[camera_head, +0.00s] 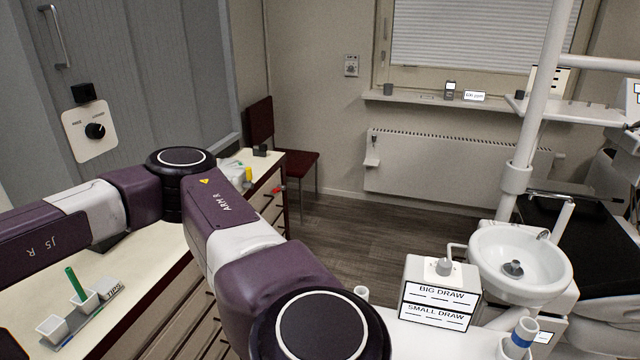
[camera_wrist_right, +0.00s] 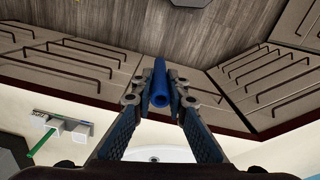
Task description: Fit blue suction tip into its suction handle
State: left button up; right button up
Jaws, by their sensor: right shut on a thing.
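My right gripper (camera_wrist_right: 160,88) shows in the right wrist view, its two fingers closed on the blue suction tip (camera_wrist_right: 158,82). The tip is a blue tube with its open end towards the camera, held above the counter's drawer side. In the head view my right arm crosses the picture, but its gripper and the tip are not in view. I cannot clearly identify the suction handle; a white upright cylinder with a blue band (camera_head: 520,334) stands at the lower right. My left gripper is in neither view.
On the left counter, a green tube (camera_head: 75,284) stands in one of two white cups; the other cup (camera_head: 52,328) is nearby. A box labelled BIG DRAW and SMALL DRAW (camera_head: 438,292) stands beside a white basin (camera_head: 520,258). Open floor (camera_head: 400,225) lies between.

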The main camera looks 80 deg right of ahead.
aim_at(526, 329)
jog(key=j+z, duration=0.1)
jog(key=z, duration=1.35)
jog(key=k+l, duration=0.05)
jog(key=l, duration=0.05)
